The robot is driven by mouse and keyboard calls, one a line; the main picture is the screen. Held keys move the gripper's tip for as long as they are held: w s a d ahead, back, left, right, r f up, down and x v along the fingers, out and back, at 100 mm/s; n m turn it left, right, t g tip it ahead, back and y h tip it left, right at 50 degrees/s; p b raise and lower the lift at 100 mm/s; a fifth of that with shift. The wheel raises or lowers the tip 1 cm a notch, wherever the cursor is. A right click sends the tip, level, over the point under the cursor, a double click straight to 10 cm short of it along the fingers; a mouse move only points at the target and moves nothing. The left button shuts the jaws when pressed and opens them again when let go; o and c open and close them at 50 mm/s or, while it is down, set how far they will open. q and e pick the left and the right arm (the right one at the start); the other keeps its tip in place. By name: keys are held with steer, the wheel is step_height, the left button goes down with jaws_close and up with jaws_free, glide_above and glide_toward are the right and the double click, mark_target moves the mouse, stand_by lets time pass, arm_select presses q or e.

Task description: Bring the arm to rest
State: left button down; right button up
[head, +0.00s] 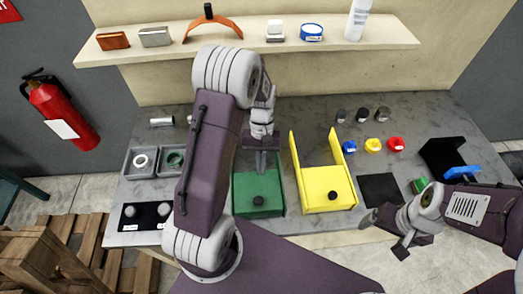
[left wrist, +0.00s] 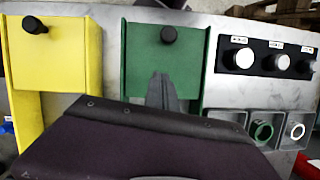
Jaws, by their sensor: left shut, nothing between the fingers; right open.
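My left arm reaches across the head view from the bottom, bent, with its gripper (head: 262,160) pointing down over the green fixture (head: 243,205). That gripper is shut and empty. In the left wrist view its closed fingers (left wrist: 162,92) show in front of the green fixture (left wrist: 145,75). I cannot tell whether they touch it. The green fixture has a black knob at its front, and part of it is hidden behind my left arm. My right gripper (head: 388,231) is open and empty at the front right edge of the grey table, near a black square (head: 380,188).
The yellow fixture (head: 315,184) stands right of the green one. A control panel (head: 128,216) with knobs and grey trays (head: 136,171) with rings lie at left. Red and blue pieces and a black holder (head: 440,153) are at right. A shelf (head: 365,36) runs behind.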

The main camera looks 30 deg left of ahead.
arm_select(q)
step_height(320, 180, up, 6)
steer(key=r, duration=0.1)
steer(key=m+t+y+b, duration=0.1)
steer(key=m+t+b, duration=0.15)
steer(key=b, duration=0.35)
glide_above(260, 200)
steer(key=f, duration=0.4)
steer(key=shift+w+d, duration=0.2)
steer(key=shift+d, duration=0.1)
steer(key=f, duration=0.1)
steer(key=s+f+m+t, duration=0.1)
steer(key=f+t, duration=0.1)
steer(key=shift+s+a+m+p, duration=0.2)
steer(key=shift+a+m+p, duration=0.1)
steer(key=shift+a+m, duration=0.05)
steer(key=shift+w, duration=0.45)
arm_select(e)
steer(key=f, duration=0.1)
steer(key=s+f, duration=0.1)
steer(key=f, duration=0.3)
steer(key=shift+s+d+f, duration=0.15)
steer(key=shift+d+f, duration=0.1)
steer(key=shift+d, duration=0.05)
